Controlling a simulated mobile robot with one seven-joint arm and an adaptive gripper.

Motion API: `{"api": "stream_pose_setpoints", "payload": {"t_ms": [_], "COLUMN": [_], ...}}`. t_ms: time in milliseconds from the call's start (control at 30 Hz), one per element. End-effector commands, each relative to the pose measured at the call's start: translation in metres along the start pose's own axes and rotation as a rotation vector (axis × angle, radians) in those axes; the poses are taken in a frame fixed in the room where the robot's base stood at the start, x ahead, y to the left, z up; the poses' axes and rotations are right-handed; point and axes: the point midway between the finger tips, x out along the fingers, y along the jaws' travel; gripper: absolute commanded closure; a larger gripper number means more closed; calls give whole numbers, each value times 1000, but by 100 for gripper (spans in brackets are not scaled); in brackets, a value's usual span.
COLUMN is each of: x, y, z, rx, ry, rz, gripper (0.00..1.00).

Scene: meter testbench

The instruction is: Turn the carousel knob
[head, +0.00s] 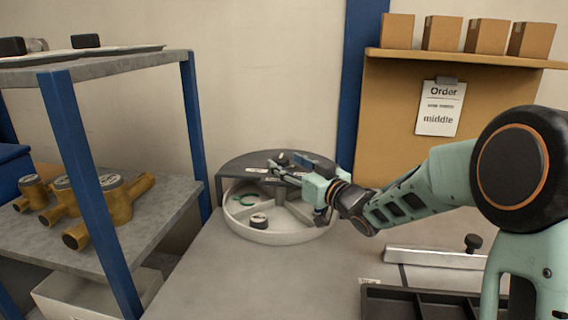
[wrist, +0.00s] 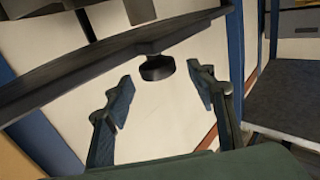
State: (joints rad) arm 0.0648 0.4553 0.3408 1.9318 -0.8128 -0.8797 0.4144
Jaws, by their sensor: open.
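The carousel has a white round tray (head: 283,237) with divided compartments and a dark grey cover (head: 240,167) over its back part. A short black knob (wrist: 157,68) shows in the wrist view, near the cover's edge. In the head view the knob is hard to tell from the gripper parts above the cover. My gripper (head: 284,166) is open over the cover. In the wrist view its fingers (wrist: 162,80) stand on either side of the knob's line, with a gap on each side. I cannot tell whether the fingertips reach as deep as the knob.
A green ring (head: 244,200) and a small round dark-topped part (head: 259,221) lie in the tray. A blue-posted shelf (head: 95,200) with brass meters stands at left. An order note (head: 440,108) reads "middle". A black tray (head: 420,305) sits at front right.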

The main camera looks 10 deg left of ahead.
Motion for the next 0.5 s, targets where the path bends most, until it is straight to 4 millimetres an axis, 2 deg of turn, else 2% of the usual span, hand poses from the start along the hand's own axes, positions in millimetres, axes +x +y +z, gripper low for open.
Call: {"api": "stream_pose_setpoints", "payload": {"t_ms": [200, 500], "x": [19, 22], "y": [1, 1], "z": [0, 0], "rx": [0, 0], "ry": [0, -1], "rz": [1, 2], "gripper": [49, 49]}}
